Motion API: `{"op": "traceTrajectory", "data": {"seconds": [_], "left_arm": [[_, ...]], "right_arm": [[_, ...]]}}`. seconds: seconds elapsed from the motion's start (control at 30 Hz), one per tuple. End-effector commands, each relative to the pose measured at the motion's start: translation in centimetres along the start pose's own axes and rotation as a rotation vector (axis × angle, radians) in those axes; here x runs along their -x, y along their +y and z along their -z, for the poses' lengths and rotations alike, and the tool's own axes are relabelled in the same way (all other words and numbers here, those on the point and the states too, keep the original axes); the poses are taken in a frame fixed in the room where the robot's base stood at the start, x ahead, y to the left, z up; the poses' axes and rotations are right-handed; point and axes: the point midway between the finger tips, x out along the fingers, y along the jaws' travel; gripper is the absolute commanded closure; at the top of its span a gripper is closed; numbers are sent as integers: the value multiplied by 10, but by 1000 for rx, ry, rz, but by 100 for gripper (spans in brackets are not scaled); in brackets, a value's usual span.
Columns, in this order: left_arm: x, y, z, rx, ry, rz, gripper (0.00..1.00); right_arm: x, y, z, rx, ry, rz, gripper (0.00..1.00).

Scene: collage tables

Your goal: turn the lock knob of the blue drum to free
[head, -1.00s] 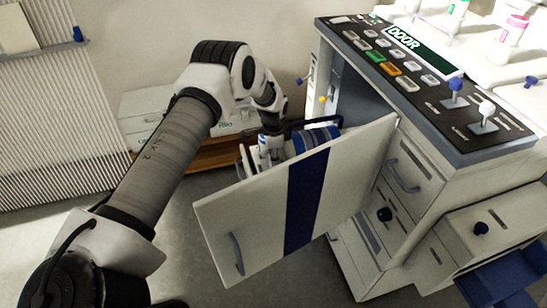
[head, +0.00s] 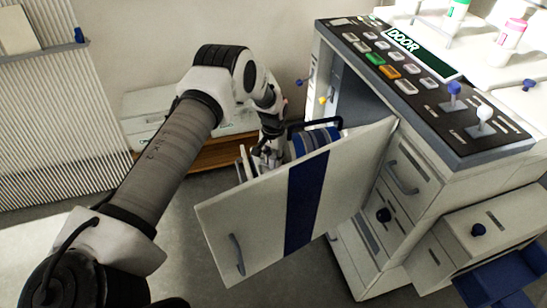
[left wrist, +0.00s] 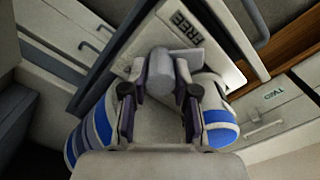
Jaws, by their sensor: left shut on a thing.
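The blue drum, with blue and white bands (head: 316,140), sits behind the open door in the head view. In the left wrist view its banded ends (left wrist: 218,120) show on both sides of my gripper. The grey lock knob (left wrist: 184,72) lies between the fingertips of my left gripper (left wrist: 160,92), which is shut on it. A plate by the knob reads FREE (left wrist: 188,28). In the head view my left gripper (head: 264,158) is partly hidden behind the door's top edge. My right gripper is not in view.
The white door (head: 265,215) with a blue stripe stands open from the cabinet (head: 400,200). A black panel (head: 425,75) with buttons and levers tops the cabinet; its display reads DOOR. A low drawer unit (head: 150,110) stands behind my arm.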

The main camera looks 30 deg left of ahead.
Motion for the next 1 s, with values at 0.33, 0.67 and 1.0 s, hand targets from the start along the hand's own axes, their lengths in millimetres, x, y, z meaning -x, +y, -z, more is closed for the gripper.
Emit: {"op": "traceTrajectory", "data": {"seconds": [0.33,0.67,1.0], "left_arm": [[1,0,0,326,1,0,100],[1,-1,0,585,1,0,100],[0,-1,-1,715,0,0,100]], "right_arm": [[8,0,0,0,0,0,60],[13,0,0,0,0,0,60],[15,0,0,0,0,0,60]]}}
